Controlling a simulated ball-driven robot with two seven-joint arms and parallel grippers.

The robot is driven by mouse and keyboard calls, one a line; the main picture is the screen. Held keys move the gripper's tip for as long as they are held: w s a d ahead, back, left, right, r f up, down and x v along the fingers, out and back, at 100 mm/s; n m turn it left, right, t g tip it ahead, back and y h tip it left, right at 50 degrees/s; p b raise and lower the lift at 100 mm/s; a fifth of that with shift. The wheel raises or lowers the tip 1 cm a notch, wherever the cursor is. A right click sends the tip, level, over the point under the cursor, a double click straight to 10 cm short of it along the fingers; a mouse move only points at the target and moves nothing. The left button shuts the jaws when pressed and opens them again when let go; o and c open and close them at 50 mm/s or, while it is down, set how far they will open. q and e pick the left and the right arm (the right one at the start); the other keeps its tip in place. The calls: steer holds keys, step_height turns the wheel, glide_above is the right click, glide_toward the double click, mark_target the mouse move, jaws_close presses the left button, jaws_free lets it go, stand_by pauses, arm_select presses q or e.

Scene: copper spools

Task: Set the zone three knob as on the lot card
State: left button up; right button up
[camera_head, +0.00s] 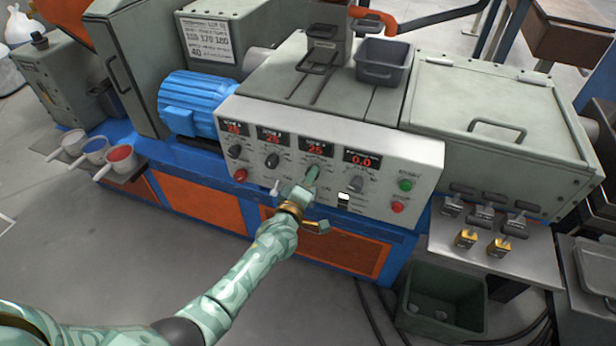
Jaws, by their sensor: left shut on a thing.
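The control panel (425,170) is a white sloped face with red displays and dark knobs. The zone three display (315,148) reads 25. My left gripper (312,175) is shut on the zone three knob just below that display, and its fingers hide most of the knob, so its pointer cannot be read. The lot card (207,41) is a white sheet on the grey cabinet at upper left. It has a row of three large numbers and a 40 below, too small to read surely. My right gripper is not in view.
Neighbouring knobs (272,160) and (356,184) flank the gripper closely. A red button (240,175) is at panel left; green (405,185) and red (397,207) buttons are at right. A blue motor (195,100) stands left, and a green crate (445,300) is on the floor.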

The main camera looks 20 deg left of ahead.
arm_select(q)
steer(key=m+p, duration=0.2)
steer(key=m, duration=0.8)
steer(key=shift+d+f+y, duration=0.1)
steer(key=shift+y, duration=0.2)
steer(key=shift+m, duration=0.3)
steer(key=o, duration=1)
steer(key=s+p, duration=0.1)
steer(key=s, duration=0.4)
steer(key=s+p, duration=0.2)
steer(key=s, duration=0.4)
steer(key=s+p, duration=0.2)
steer(key=s, duration=0.3)
steer(key=shift+s+r, duration=0.15)
steer(key=shift+r, duration=0.25)
